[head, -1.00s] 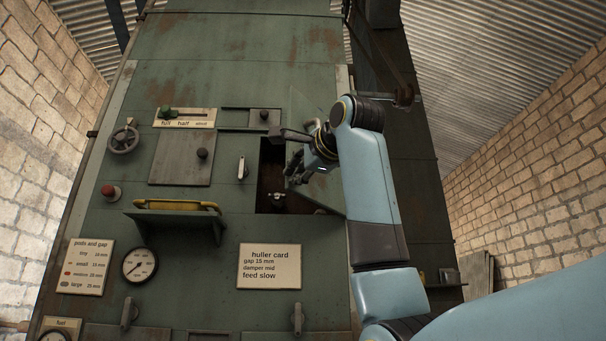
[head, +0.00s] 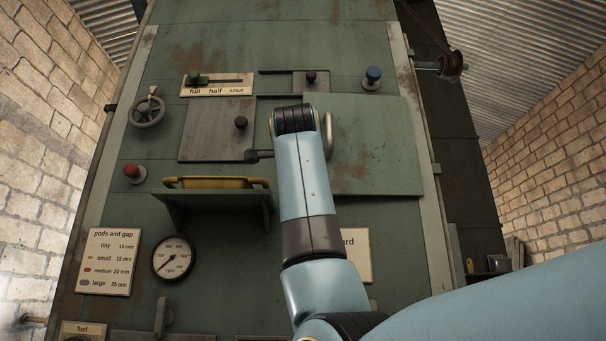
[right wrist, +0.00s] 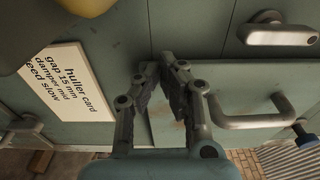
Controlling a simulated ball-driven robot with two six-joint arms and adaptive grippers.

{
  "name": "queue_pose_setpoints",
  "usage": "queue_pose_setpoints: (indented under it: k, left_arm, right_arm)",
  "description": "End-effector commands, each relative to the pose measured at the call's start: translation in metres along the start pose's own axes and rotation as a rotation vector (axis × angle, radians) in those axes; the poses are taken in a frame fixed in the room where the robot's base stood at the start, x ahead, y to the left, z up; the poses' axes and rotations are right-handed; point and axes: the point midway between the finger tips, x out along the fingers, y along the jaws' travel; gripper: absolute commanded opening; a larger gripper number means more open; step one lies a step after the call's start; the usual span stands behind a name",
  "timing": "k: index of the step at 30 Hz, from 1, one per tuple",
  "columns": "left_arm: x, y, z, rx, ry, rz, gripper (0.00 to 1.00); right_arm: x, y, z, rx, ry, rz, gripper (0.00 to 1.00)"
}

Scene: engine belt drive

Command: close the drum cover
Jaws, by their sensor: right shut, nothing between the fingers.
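The drum cover (head: 375,150) is a green square panel with a pale bar handle (head: 328,135) near its left side. In the head view it lies flat or nearly flat over the opening, whose dark inside no longer shows. My right arm hides its left edge. In the right wrist view the cover (right wrist: 240,90) and its handle (right wrist: 255,118) lie to the right of my right gripper (right wrist: 161,68). The right gripper is shut and empty, with its fingertips near a cover corner; contact is unclear. A grey latch lever (right wrist: 280,36) sits beside the cover's edge. My left gripper is not in view.
A shelf with a yellow handle (head: 215,183) juts out left of my arm. Above are a blue knob (head: 372,78) and a slider plate (head: 216,84). The huller card (right wrist: 68,82) is below the cover.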

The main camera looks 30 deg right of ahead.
Motion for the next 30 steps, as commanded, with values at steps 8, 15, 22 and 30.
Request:
queue_pose_setpoints:
  k: [8,15,22,30]
  left_arm:
    - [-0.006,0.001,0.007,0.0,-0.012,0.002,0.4]
    - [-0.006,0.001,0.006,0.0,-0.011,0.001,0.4]
    - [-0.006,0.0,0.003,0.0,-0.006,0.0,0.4]
    - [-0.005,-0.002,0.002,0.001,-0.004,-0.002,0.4]
  right_arm:
    - [0.011,-0.001,0.0,0.0,0.069,-0.001,0.0]
    - [0.013,0.0,0.0,0.001,0.08,-0.001,0.0]
    - [0.013,0.0,0.0,0.0,0.079,-0.001,0.0]
    - [-0.013,0.0,0.003,0.004,0.075,-0.001,0.0]
